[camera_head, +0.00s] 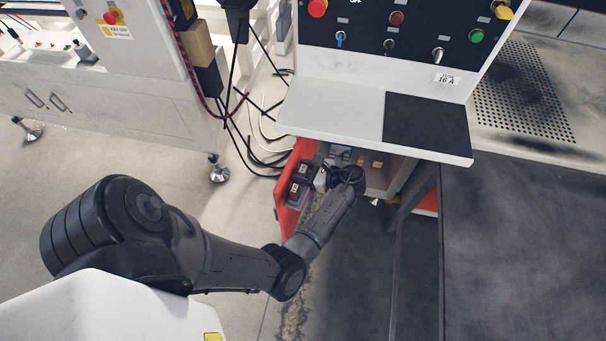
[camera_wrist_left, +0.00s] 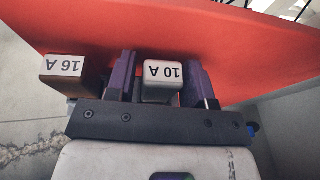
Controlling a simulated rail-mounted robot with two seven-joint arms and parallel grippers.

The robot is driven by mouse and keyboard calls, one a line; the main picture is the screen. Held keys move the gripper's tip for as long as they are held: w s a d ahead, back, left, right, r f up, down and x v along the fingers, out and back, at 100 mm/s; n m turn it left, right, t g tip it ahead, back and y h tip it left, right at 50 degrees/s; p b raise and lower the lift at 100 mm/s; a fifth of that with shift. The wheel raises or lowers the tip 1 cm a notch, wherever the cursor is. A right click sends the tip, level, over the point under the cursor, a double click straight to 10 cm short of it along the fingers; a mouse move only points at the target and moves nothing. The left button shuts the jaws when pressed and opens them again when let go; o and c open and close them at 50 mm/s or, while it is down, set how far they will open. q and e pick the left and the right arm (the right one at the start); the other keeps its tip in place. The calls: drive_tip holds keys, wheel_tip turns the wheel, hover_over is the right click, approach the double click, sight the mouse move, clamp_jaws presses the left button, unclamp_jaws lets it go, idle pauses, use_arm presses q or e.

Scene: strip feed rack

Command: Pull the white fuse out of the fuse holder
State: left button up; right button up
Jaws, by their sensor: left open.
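The white fuse (camera_wrist_left: 162,83), marked 10 A, stands against a red panel (camera_wrist_left: 215,40) in the left wrist view. My left gripper (camera_wrist_left: 160,76) is open, with one purple finger on each side of the white fuse. Small gaps seem to show between the fuse and the fingers. A brown fuse (camera_wrist_left: 68,78), marked 16 A, sits to the left, outside the fingers. The fuse holder's seat is hidden behind the fuse and gripper. In the head view my left gripper (camera_head: 322,179) reaches the red panel (camera_head: 283,195) below the console. My right gripper is not in view.
The console shelf (camera_head: 335,112) overhangs the space just above my left gripper. Loose black cables (camera_head: 262,160) hang left of the red panel. A dark bench top (camera_head: 525,240) stands on the right.

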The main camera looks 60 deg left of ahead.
sight(293, 161)
use_arm(q)
drive_tip(key=shift+c, duration=0.2)
drive_tip(key=c, duration=0.7)
drive_tip(key=shift+r, duration=0.1)
drive_tip(key=shift+r+p, duration=0.6)
drive_tip(key=shift+p, duration=0.3)
drive_tip(key=r+p, duration=0.4)
drive_tip(key=p, duration=0.1)
drive_tip(key=shift+w+d, duration=0.2)
drive_tip(key=shift+d, duration=0.2)
drive_tip(key=w+d+r+p, duration=0.1)
drive_tip(key=d+r+p, duration=0.2)
drive_tip(key=w+d+r+p, duration=0.1)
drive_tip(key=d+r+p, duration=0.1)
drive_tip(key=d+p, duration=0.2)
drive_tip(key=w+d+r+p, duration=0.1)
drive_tip(key=d+r+p, duration=0.2)
drive_tip(key=p, duration=0.1)
drive_tip(key=shift+w+d+r, duration=0.15)
drive_tip(key=shift+w+r, duration=0.05)
drive_tip(key=shift+r, duration=0.15)
